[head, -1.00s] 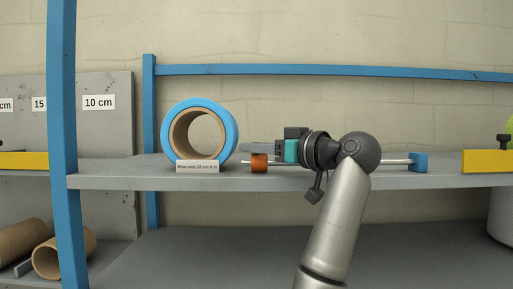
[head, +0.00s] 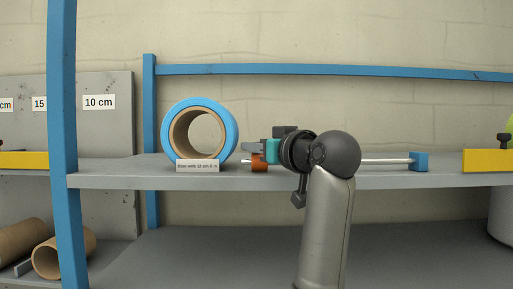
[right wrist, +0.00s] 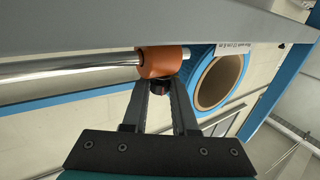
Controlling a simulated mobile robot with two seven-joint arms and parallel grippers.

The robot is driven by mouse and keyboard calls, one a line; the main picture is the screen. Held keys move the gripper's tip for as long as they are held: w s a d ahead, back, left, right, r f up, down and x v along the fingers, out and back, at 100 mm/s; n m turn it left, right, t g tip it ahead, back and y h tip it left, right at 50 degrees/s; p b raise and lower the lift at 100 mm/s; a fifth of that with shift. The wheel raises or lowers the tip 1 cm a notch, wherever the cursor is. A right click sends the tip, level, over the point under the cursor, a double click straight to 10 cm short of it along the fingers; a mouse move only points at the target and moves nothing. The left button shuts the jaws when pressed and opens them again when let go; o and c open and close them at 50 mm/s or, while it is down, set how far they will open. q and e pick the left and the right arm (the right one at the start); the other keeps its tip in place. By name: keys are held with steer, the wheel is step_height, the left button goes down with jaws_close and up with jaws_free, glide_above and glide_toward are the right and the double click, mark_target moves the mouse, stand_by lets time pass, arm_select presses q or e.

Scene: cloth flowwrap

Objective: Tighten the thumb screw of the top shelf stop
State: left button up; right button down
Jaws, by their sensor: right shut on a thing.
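The shelf stop is an orange collar (head: 259,167) on a silver rod (head: 385,161) along the top shelf, just right of a blue-and-brown roll. The collar (right wrist: 158,62) also shows in the right wrist view, on the rod (right wrist: 70,69). Its thumb screw (right wrist: 161,86) is a small dark knob, mostly hidden between my fingertips. My right gripper (right wrist: 160,90) is shut on this screw, with the fingers pointing at the collar. In the head view my right gripper (head: 252,157) reaches the collar from the right, and the screw cannot be made out. My left gripper is not in view.
The blue roll (head: 230,130) with a label (head: 197,166) stands close left of the collar. A blue block (head: 419,162) holds the rod's right end. A blue post (head: 62,120) rises at left.

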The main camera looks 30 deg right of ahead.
steer(key=m+h, duration=0.1)
steer(key=h, duration=0.1)
steer(key=m+g+h, duration=0.1)
steer(key=m+h, duration=0.1)
steer(key=h, duration=0.1)
steer(key=shift+a+m+h, duration=0.1)
steer(key=shift+m+h, duration=0.2)
steer(key=m+g+h, duration=0.2)
steer(key=m+h, duration=0.1)
steer(key=h, duration=0.1)
steer(key=shift+g+h, duration=0.3)
steer(key=m+g+h, duration=0.5)
steer(key=m+g, duration=0.1)
steer(key=g, duration=0.1)
steer(key=shift+h, duration=0.3)
steer(key=shift+m+g, duration=0.4)
steer(key=shift+g, duration=0.1)
steer(key=c, duration=0.7)
jaws_free()
steer(key=shift+n+t, duration=0.3)
steer(key=shift+t, duration=0.2)
